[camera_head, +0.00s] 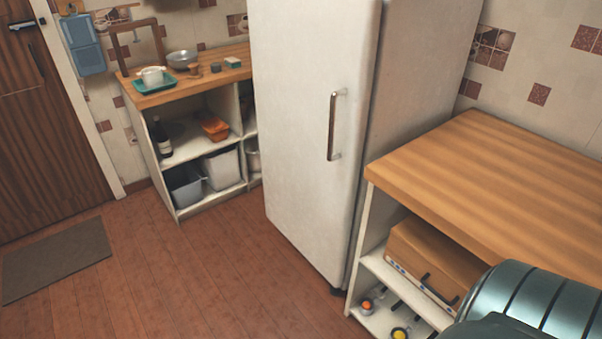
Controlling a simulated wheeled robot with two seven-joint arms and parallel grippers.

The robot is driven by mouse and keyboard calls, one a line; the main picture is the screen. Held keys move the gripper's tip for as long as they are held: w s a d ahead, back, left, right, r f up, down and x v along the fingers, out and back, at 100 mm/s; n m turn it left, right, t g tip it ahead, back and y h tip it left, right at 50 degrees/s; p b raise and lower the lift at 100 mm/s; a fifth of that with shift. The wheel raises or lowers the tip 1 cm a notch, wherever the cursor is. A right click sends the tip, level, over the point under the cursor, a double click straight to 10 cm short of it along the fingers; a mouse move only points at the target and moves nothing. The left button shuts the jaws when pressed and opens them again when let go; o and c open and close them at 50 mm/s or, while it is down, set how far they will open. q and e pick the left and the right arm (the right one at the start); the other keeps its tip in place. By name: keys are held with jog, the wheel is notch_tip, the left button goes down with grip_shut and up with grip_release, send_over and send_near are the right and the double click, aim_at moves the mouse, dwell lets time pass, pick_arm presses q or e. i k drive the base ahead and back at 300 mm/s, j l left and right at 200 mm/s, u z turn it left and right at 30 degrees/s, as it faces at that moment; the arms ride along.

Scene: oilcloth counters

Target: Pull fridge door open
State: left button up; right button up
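The white fridge (300,130) stands upright between two wooden-topped counters. Its door looks shut against the body. A vertical metal handle (336,125) sits near the right edge of the door front. Neither gripper shows in the head view. A dark teal rounded part at the bottom right corner looks like part of my own body.
The right counter (500,170) has a bare top and stands close against the fridge's right side. A box (432,262) lies on its shelf. The left counter (160,97) holds a bowl (182,59) and a green tray (154,84). The wooden floor (215,265) before the fridge is clear.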

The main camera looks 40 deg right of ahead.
aim_at(314, 61)
jog(key=z, duration=1.7)
jog(key=i+l, duration=0.25)
jog(key=i, duration=0.15)
